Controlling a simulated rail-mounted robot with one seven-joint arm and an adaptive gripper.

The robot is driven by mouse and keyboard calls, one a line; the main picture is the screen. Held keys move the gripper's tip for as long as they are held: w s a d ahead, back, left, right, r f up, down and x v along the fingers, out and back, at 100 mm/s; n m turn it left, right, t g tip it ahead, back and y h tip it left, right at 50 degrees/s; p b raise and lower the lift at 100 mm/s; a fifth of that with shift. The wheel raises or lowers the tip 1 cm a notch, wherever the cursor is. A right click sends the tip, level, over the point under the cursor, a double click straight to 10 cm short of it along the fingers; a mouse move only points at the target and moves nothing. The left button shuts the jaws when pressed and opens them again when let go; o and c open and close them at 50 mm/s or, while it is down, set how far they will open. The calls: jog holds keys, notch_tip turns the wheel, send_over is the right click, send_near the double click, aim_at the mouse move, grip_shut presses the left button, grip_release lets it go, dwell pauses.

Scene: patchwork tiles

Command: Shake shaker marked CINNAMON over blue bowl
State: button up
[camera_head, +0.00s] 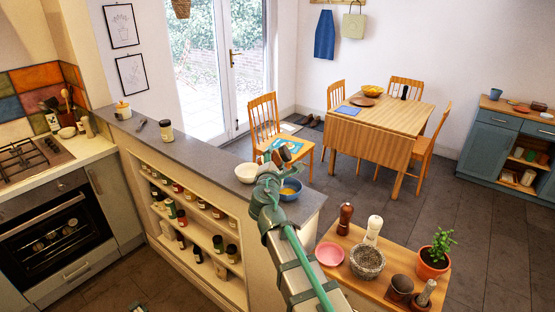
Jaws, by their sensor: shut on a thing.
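The blue bowl (291,196) sits on the grey counter near its right end, with something yellow-orange inside. My gripper (274,160) is just left of and above the bowl in the picture, seen from behind. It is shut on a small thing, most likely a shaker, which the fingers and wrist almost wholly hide. No CINNAMON marking can be read. Another small jar or shaker (166,131) with a pale lid stands upright on the counter further left, and its label is too small to read.
A white bowl (245,173) stands left of my gripper. A dark utensil (141,125) and a lidded pot (122,110) lie further left on the counter. Shelves (193,227) below hold several jars. A side table at right bears a pink plate (329,254), mills and a mortar (367,264).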

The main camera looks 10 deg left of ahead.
jog(key=shift+d+f+m+b, duration=0.1)
jog(key=shift+f+m+b, duration=0.1)
jog(key=shift+m+b, duration=0.25)
jog(key=shift+f+m+b, duration=0.35)
jog(key=shift+m+b, duration=0.3)
jog(key=shift+b, duration=0.3)
jog(key=m+b, duration=0.1)
jog(key=f+m+b, duration=0.1)
jog(key=b, duration=0.1)
jog(key=m+b, duration=0.1)
jog(key=m, duration=0.1)
jog(key=shift+a+f+b, duration=0.15)
jog(key=shift+a+b, duration=0.15)
jog(key=shift+a, duration=0.05)
jog(key=m+b, duration=0.1)
jog(key=b, duration=0.1)
jog(key=m+b, duration=0.1)
jog(key=b, duration=0.1)
jog(key=m+b, duration=0.2)
jog(key=shift+d, duration=0.25)
jog(key=m+b, duration=0.2)
jog(key=shift+d+b, duration=0.1)
jog(key=shift+b, duration=0.2)
jog(key=shift+r, duration=0.25)
